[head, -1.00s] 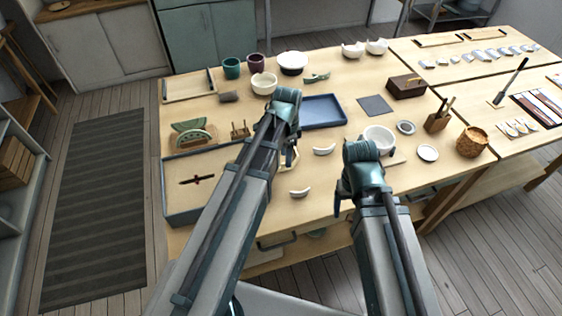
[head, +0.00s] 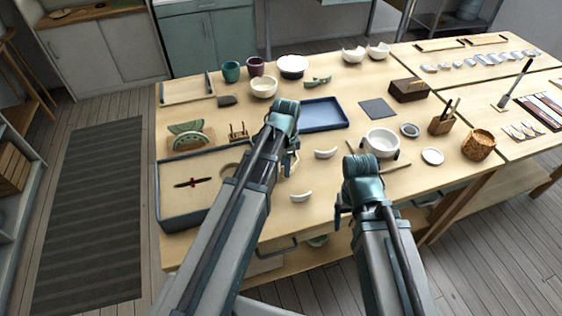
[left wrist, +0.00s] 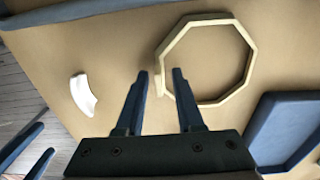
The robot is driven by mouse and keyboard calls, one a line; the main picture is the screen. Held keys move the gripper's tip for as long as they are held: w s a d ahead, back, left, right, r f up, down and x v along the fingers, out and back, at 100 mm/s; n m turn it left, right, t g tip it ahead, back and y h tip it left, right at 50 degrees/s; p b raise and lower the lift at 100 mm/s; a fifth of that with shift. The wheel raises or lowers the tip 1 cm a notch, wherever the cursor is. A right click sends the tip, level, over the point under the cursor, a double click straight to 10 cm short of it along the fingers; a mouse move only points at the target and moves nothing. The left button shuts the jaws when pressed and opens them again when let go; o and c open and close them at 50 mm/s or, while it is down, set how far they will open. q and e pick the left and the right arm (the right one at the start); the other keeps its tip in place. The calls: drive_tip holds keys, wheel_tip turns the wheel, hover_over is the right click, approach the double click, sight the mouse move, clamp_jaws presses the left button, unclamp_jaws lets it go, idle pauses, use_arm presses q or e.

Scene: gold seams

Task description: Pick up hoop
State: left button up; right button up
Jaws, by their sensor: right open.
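The hoop (left wrist: 246,82), a pale octagonal wooden ring, lies flat on the tan tabletop in the left wrist view. In the head view my left arm hides most of the area around it. My left gripper (left wrist: 160,75) is open, with its two dark blue fingers apart. The hoop's near left side, with a small clasp-like block, shows between or just beyond the fingertips; I cannot tell whether they touch it. My left gripper also shows in the head view (head: 290,160). My right gripper (head: 344,210) is open near the table's front edge, away from the hoop.
White curved shards (head: 326,153) lie between my arms; one shows in the left wrist view (left wrist: 83,93). A blue tray (head: 345,122) is beyond my left gripper. A grey-edged box (head: 160,205) stands left. A white bowl (head: 381,143) stands behind my right gripper.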

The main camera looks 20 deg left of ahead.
use_arm(q)
clamp_jaws()
